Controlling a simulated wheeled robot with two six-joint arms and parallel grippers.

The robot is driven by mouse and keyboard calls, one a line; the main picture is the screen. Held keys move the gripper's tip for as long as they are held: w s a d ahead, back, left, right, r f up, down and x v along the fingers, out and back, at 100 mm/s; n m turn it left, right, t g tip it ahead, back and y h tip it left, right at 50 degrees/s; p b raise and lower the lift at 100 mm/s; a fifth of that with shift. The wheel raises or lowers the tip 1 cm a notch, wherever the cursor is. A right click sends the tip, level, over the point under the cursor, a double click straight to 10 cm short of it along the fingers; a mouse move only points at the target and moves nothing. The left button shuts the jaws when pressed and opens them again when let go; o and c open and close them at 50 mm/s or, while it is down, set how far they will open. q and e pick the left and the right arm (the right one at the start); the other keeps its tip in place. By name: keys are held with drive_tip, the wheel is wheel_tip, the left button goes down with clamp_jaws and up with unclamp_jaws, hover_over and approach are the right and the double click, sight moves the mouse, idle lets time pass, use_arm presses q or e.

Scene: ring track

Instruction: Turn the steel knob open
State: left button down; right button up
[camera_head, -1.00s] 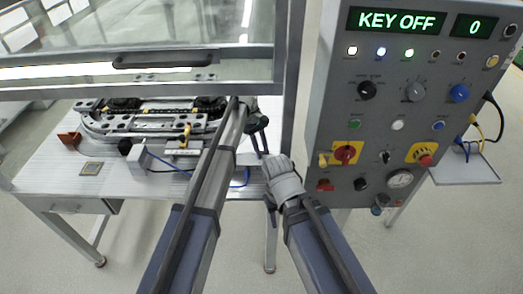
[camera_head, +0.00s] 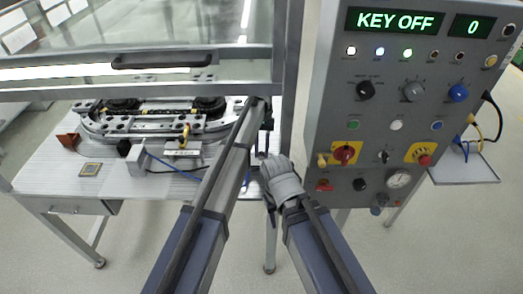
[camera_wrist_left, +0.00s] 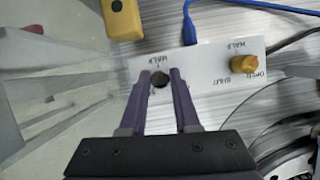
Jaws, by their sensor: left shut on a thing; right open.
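In the left wrist view, a small dark knob (camera_wrist_left: 160,80) stands on a white labelled plate (camera_wrist_left: 208,75), between my left fingertips; I take it as the steel knob. HALF is printed beside it; its other marks are mostly hidden by the fingers. My left gripper (camera_wrist_left: 162,76) is shut on this knob. A brass-yellow knob (camera_wrist_left: 243,64) with SHUT, HALF and OPEN marks sits to the right on the same plate. In the head view my left gripper (camera_head: 262,150) is at the table's right end, its grip too small to see. My right gripper (camera_head: 270,205) is open and empty, lower down.
A grey control panel (camera_head: 333,120) reading KEY OFF stands at the right. A metal ring track (camera_head: 150,125) lies on the white table (camera_head: 50,165), under a glazed frame (camera_head: 160,88). A blue cable (camera_wrist_left: 189,25) and a yellow block (camera_wrist_left: 122,18) lie near the plate.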

use_arm(q)
drive_tip(key=shift+m, duration=0.4)
drive_tip(key=c, duration=0.6)
unclamp_jaws()
drive_tip(key=shift+r, duration=0.1)
drive_tip(key=p+v, duration=0.7)
drive_tip(key=shift+w+d+r, duration=0.15)
drive_tip(key=shift+r, duration=0.15)
